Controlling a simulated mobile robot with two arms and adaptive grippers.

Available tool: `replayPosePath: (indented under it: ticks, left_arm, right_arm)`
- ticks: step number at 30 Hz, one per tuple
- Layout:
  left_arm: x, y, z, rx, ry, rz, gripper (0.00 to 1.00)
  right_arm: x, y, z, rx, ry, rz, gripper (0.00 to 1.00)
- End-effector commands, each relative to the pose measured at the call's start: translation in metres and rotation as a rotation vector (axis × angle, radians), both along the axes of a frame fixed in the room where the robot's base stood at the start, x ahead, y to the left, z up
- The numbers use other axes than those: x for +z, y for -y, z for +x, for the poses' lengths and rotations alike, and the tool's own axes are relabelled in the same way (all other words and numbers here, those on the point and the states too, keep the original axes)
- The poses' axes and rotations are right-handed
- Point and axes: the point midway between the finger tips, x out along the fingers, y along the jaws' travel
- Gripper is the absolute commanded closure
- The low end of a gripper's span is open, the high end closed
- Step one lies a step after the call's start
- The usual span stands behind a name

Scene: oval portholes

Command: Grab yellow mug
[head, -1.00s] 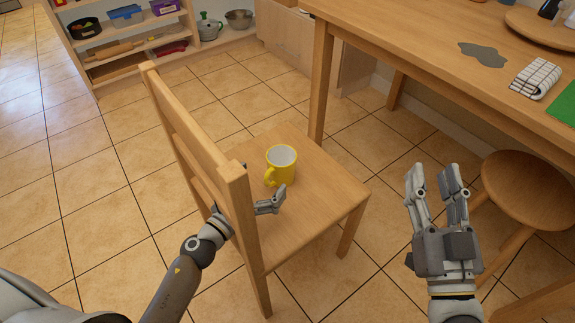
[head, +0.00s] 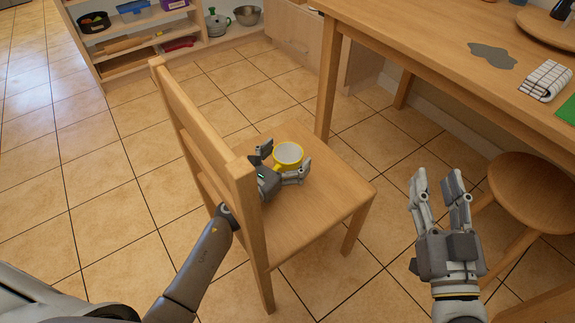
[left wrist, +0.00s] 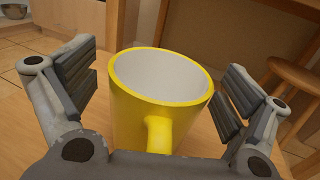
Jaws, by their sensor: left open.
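The yellow mug (head: 289,155) with a white inside stands upright on the seat of a wooden chair (head: 318,205). My left gripper (head: 283,161) is at the mug, its open fingers on either side of it. In the left wrist view the mug (left wrist: 158,105) stands between the two open fingers, with its handle towards the palm and a gap at each side. The lower part of the mug is hidden by the gripper. My right gripper (head: 438,185) is raised on the right, its fingers apart and nothing between them.
The chair's backrest (head: 205,150) stands between my left arm and the seat. A wooden table (head: 440,50) with a grey patch and a checked cloth (head: 546,80) is at the upper right. A round stool (head: 535,190) stands under it. Shelves (head: 135,35) are at the back left.

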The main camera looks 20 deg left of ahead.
Motion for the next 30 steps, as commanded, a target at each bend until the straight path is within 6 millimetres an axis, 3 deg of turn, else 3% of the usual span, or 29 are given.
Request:
replayPosePath:
  ticks: [4, 17, 30]
  left_arm:
    - [-0.0002, 0.0, -0.0003, 0.0, 0.0, 0.0, 0.06]
    - [-0.0002, -0.0002, -0.0006, 0.0, 0.0, 0.0, 0.61]
    - [0.0036, -0.0001, -0.0003, 0.0, 0.002, 0.0, 0.62]
  right_arm:
    - [0.0001, -0.0001, 0.0, 0.0, 0.0, 0.0, 0.6]
    - [0.0, -0.0003, 0.0, 0.0, 0.0, 0.001, 0.6]
    - [-0.0031, -0.0005, 0.0011, 0.0, -0.024, -0.005, 0.6]
